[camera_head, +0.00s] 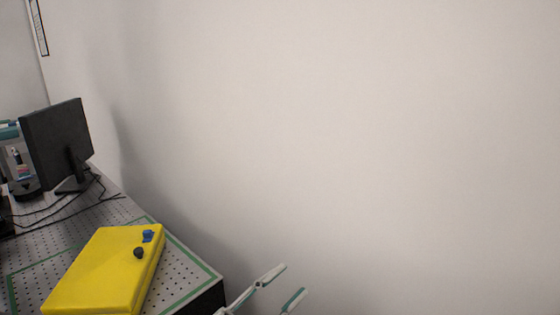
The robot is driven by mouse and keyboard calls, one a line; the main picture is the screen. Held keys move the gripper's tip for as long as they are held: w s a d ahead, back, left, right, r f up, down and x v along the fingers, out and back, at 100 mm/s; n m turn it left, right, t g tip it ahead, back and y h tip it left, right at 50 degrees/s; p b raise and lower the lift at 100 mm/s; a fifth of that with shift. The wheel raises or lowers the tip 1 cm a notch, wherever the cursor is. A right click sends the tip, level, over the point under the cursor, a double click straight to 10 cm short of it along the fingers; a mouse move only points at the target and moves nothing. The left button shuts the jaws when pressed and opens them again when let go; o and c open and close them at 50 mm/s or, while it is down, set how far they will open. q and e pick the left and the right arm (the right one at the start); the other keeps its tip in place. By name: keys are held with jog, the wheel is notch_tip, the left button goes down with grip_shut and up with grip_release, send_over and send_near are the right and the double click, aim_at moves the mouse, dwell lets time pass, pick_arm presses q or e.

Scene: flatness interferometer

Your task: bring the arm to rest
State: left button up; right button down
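My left gripper (295,279) shows at the bottom edge of the head view, just right of the table's corner. Its two pale fingers with teal parts are spread apart, with nothing between them. It is in front of the white wall and apart from the yellow box. The rest of my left arm is cut off by the frame's lower edge. My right gripper is not in view.
A perforated table (190,270) with green border lines holds a yellow box (100,275) with a black knob (139,253) and a blue part (148,236). A black monitor (56,140) and cables stand behind. A bare wall (350,130) fills the right.

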pick_arm(q)
jog(key=a+f+n+t+y, duration=0.1)
jog(key=a+f+n+y, duration=0.5)
jog(key=f, duration=0.4)
jog(key=a+f+n+t+y, duration=0.2)
jog(key=a+f+n+y, duration=0.35)
jog(key=f, duration=0.45)
jog(key=s+a+f+n+g+y, duration=0.1)
jog(key=s+a+f+g+y, duration=0.1)
jog(key=s+a+f, duration=0.2)
jog(key=s+a+f+n+g+y, duration=0.2)
jog(key=s+a+f, duration=0.3)
jog(key=s+f, duration=0.4)
notch_tip(320, 180, down, 3)
jog(key=shift+s+a+r+g, duration=0.1)
jog(key=shift+s+a+g, duration=0.1)
jog(key=shift+g, duration=0.4)
